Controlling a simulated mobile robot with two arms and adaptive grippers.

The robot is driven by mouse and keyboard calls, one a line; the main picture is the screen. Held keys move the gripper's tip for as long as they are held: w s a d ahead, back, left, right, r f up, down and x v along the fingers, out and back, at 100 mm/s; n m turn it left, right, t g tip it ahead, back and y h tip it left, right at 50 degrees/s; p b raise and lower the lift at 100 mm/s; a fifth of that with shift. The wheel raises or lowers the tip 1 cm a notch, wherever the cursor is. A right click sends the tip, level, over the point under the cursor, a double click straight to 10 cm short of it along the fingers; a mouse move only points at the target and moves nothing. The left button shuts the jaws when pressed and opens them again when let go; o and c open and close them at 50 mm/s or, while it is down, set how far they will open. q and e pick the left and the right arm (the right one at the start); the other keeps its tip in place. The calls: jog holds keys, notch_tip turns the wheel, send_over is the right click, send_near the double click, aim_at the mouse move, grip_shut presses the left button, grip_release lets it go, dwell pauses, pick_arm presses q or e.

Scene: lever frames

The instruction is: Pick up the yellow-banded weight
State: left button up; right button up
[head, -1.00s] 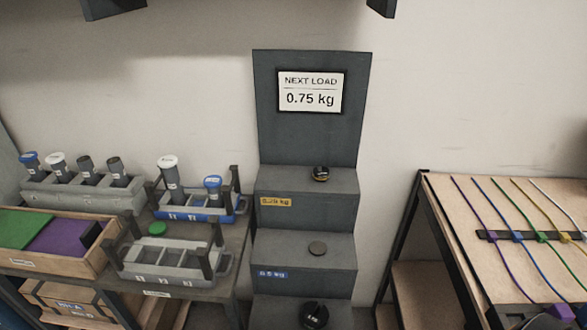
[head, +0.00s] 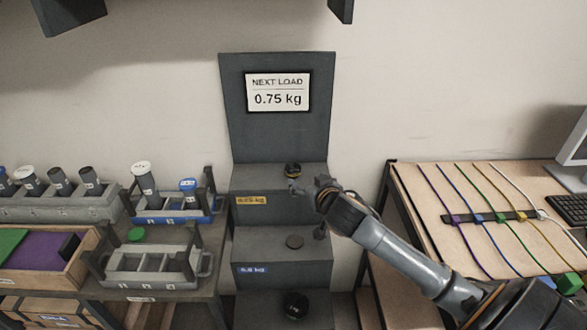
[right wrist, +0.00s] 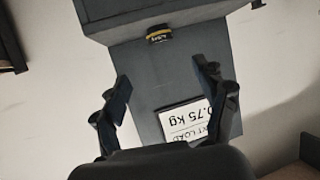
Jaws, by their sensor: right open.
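The yellow-banded weight (head: 292,170) is a small dark cylinder on the top step of the dark grey stepped stand (head: 277,105). In the right wrist view the weight (right wrist: 159,34) sits beyond the fingers, near the top of the picture, with its yellow band showing. My right gripper (head: 308,190) is just in front of the top step, near the weight and slightly to its right. In the right wrist view the right gripper (right wrist: 165,82) has its fingers wide apart with nothing between them. My left gripper is not in view.
A dark disc (head: 295,242) lies on the middle step and a black weight (head: 295,306) on the lowest. A sign (head: 278,92) reads 0.75 kg. Racks with capped tubes (head: 142,178) stand left; a table with coloured cables (head: 470,215) stands right.

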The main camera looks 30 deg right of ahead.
send_near(295, 171)
jog(key=p+x, duration=0.1)
jog(key=x, duration=0.3)
jog(key=shift+w+d, duration=0.15)
jog(key=shift+w, duration=0.45)
jog(key=p+x, duration=0.1)
jog(key=x, duration=0.4)
jog(key=shift+s, duration=0.1)
jog(key=c, duration=1.4)
jog(key=shift+c, duration=0.2)
jog(key=shift+r, duration=0.1)
